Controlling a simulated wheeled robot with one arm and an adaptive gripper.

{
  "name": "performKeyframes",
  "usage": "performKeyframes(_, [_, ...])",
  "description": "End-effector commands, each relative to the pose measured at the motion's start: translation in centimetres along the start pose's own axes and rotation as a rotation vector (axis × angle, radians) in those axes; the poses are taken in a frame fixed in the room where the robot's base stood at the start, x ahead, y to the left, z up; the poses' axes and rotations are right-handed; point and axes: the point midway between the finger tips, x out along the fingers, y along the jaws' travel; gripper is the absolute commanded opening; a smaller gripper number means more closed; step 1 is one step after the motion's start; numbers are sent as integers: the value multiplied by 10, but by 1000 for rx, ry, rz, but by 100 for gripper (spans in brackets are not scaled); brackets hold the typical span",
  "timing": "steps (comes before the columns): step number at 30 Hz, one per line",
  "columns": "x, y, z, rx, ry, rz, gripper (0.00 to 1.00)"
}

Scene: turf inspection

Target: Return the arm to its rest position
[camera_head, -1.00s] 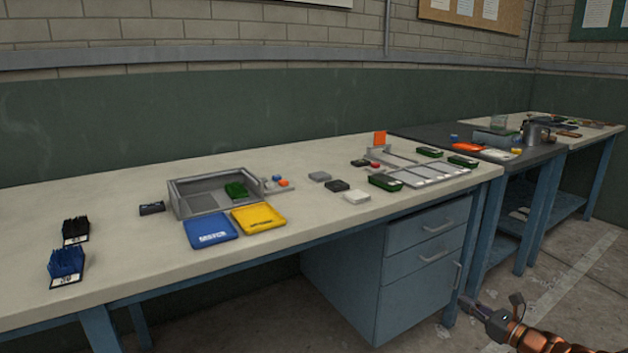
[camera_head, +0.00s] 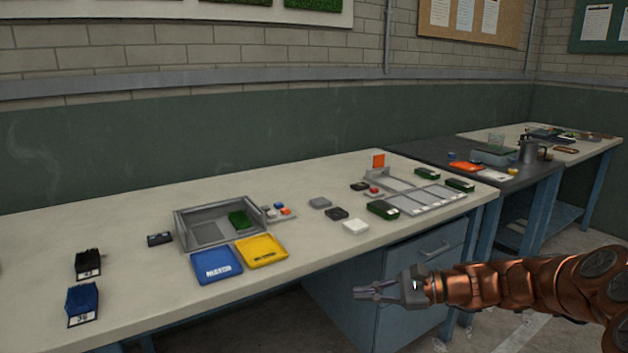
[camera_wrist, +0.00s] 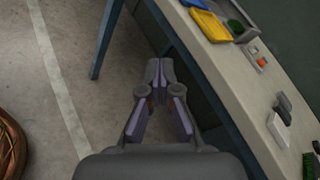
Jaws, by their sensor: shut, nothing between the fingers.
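My arm (camera_head: 520,280) is copper-coloured and reaches in from the right of the head view. My gripper (camera_head: 372,292) is at its left end, in front of the bench's blue drawers and off the front edge of the bench top. In the wrist view my gripper (camera_wrist: 158,75) has its fingertips together with nothing between them. Below them the bench edge and the floor show. No object of the bench touches the gripper.
The long bench (camera_head: 120,220) holds a grey tray (camera_head: 178,238), a blue tray (camera_head: 216,264), a yellow tray (camera_head: 261,251) and several small blocks. A dark table (camera_head: 440,152) stands beyond it. Open floor (camera_wrist: 40,85) lies left of the bench in the wrist view.

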Motion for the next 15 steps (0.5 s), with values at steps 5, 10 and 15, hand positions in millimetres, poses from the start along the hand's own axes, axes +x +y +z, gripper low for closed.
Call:
performKeyframes(5, [19, 31, 76, -170, 27, 208, 0])
performKeyframes(10, [23, 69, 126, -321, 65, 397, 0])
performKeyframes(15, [12, 109, 164, -461, 115, 586, 0])
